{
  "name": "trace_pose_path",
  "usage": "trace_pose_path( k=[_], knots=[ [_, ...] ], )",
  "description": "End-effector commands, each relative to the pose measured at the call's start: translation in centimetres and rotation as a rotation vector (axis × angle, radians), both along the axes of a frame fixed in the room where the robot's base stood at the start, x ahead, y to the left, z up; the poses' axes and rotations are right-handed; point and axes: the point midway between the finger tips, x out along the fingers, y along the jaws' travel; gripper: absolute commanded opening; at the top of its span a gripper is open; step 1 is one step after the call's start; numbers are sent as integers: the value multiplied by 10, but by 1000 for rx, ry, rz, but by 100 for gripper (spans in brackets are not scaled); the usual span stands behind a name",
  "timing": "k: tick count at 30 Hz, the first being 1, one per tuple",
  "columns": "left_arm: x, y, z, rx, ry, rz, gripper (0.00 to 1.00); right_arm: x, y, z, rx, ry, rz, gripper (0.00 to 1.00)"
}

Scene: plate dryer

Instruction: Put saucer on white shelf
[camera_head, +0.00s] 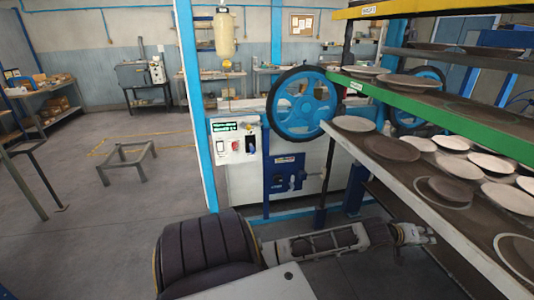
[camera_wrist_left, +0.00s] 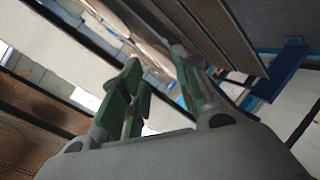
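Several round saucers and plates lie on the rack's shelves in the head view; a pale saucer (camera_head: 354,124) sits near the left end of the white-edged shelf (camera_head: 404,204). A brown plate (camera_head: 391,148) lies next to it, and a smaller dark saucer (camera_head: 450,189) rests on a plate further right. I cannot tell which saucer the task means. My left gripper (camera_head: 427,235) is low in front of the rack, below the white shelf's edge and apart from the saucers. In the left wrist view its green-padded fingers (camera_wrist_left: 158,65) are spread with nothing held. My right gripper is out of view.
A green-edged shelf (camera_head: 440,120) and a yellow-edged shelf (camera_head: 400,8) are above the white one. A blue handwheel (camera_head: 301,103) and control panel (camera_head: 236,140) stand left of the rack. Open floor (camera_head: 110,230) lies at left, with a low metal frame (camera_head: 127,162).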

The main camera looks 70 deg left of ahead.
Motion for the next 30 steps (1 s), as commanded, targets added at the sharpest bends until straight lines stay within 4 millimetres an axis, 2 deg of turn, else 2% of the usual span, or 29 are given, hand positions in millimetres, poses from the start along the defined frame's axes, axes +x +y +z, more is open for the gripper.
trace_pose_path(
  k=[1,5,8,12,17,23,26,30],
  knots=[
    [-3,-5,-14,27,5,-16,31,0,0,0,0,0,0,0],
    [-10,-12,-51,125,11,-60,31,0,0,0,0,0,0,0],
    [-18,-15,-91,207,36,-92,31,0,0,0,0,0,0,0],
    [-36,-10,-163,316,104,-131,31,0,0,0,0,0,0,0],
    [-63,-1,-242,404,200,-168,31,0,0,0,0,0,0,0],
    [-113,6,-335,499,328,-230,31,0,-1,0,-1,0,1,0],
    [-143,7,-379,543,389,-270,31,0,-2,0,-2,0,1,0],
    [-194,6,-437,601,476,-337,31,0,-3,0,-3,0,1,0]
  ],
)
